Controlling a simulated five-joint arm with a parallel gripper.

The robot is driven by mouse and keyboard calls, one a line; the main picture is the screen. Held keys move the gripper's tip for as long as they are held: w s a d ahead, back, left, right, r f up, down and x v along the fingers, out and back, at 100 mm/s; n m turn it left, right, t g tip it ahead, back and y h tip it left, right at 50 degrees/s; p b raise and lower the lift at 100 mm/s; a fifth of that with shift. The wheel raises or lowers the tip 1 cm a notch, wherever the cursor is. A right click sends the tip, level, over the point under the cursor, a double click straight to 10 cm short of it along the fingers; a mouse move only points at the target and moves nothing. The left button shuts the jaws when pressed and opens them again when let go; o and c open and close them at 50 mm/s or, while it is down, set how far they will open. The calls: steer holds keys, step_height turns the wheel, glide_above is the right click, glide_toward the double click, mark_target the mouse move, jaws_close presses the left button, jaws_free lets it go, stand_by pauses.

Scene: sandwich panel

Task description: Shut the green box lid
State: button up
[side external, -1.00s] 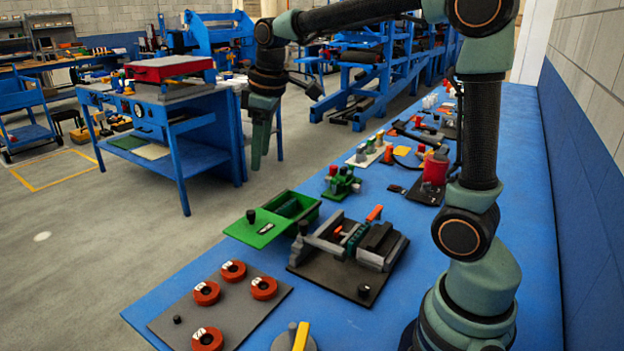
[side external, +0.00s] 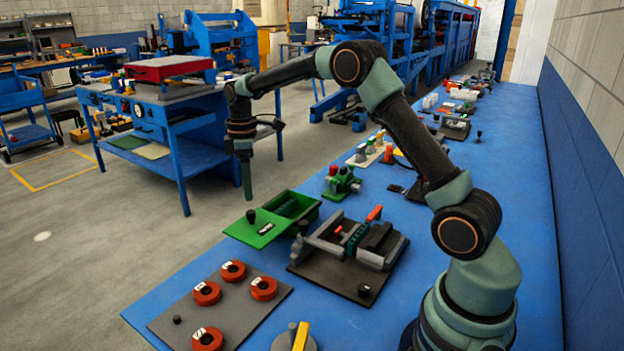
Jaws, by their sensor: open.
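The green box (side external: 303,204) stands open near the left edge of the blue bench. Its lid (side external: 252,234) is swung out flat toward the lower left, with a black knob (side external: 251,216) upright on it. The inside of the box is partly visible. My gripper (side external: 247,196) points down just above and behind the knob in the picture, and holds nothing. The gap between its fingers is hard to see from this side. I cannot tell its exact distance from the knob.
A grey clamp fixture on a dark plate (side external: 328,283) stands right of the lid. A grey board (side external: 168,324) with several red rings lies in front. A green fixture with red knobs (side external: 342,182) stands behind the box. The bench's left edge is close to the lid.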

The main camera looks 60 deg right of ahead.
mark_target(251, 211)
step_height(251, 211, down, 8)
steer(key=shift+f, duration=0.15)
stand_by(0.3)
jaws_close()
stand_by(1.3)
